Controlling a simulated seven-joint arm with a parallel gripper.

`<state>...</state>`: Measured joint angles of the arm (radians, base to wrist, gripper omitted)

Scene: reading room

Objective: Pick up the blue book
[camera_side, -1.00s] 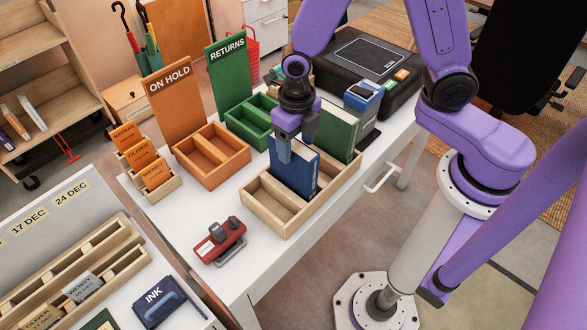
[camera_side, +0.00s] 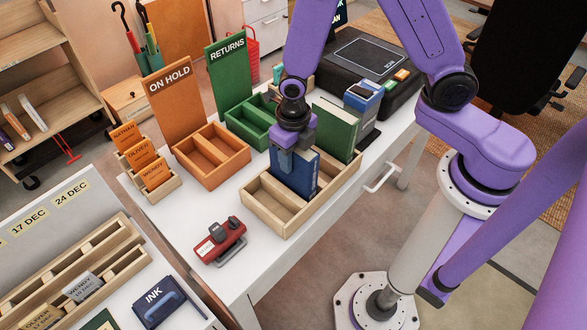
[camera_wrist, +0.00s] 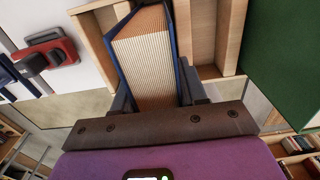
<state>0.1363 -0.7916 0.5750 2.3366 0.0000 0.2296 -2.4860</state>
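The blue book (camera_side: 300,176) stands upright in a compartment of the light wooden tray (camera_side: 262,219) on the white table. My gripper (camera_side: 287,162) points down over its top edge, with fingers either side of the book. In the wrist view, the book's pale page edges and dark blue covers (camera_wrist: 152,60) lie between the two fingers (camera_wrist: 160,95). The fingers stand apart, close to the covers. Any small gap to the covers is hard to see, and no firm hold shows.
A green book (camera_side: 336,132) stands behind the blue one in the same tray. The orange ON HOLD tray (camera_side: 213,172) and green RETURNS tray (camera_side: 243,124) stand to the left. A red stamp (camera_side: 221,242) lies in front; table around it is clear.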

